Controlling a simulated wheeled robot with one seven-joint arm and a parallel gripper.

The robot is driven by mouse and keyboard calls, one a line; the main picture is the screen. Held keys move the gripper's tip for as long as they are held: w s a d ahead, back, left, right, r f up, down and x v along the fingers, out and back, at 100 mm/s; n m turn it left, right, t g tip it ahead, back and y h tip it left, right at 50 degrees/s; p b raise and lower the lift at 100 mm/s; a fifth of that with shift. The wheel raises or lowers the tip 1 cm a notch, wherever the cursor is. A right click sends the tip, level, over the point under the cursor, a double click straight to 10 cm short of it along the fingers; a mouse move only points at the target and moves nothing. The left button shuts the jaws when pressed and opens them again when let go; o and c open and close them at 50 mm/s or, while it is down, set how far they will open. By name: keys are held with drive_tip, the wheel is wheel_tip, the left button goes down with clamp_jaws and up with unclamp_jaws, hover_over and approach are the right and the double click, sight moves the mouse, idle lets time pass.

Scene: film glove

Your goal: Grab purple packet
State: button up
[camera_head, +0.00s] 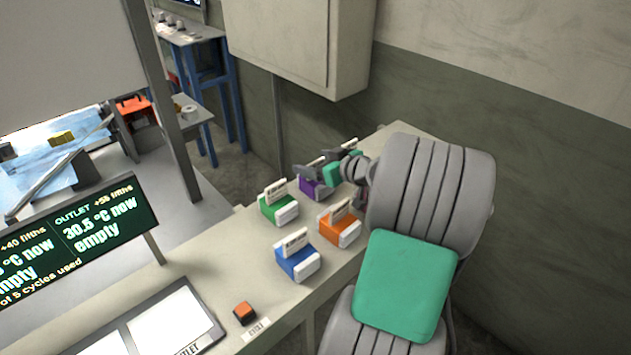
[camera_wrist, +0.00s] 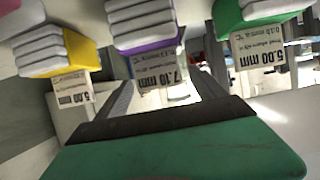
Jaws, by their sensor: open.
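The purple packet (camera_head: 312,190) stands on the far part of the counter in the head view, partly hidden by my gripper. In the wrist view the purple packet (camera_wrist: 150,47) is at the top middle, with white pads and a card marked 7.10 mm. My gripper (camera_head: 312,175) is over or right beside it in the head view. In the wrist view my gripper (camera_wrist: 165,85) is open, its two fingers on either side of the card. Nothing is seen held between them. I cannot tell whether the fingers touch the packet.
A green packet (camera_head: 279,207), an orange packet (camera_head: 339,230) and a blue packet (camera_head: 297,264) stand nearer on the counter (camera_head: 238,250). A yellow packet (camera_wrist: 62,62) is close on the left in the wrist view. A wall (camera_head: 500,130) is at the right.

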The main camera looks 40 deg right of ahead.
drive_tip(key=shift+c, duration=0.6)
clamp_jaws()
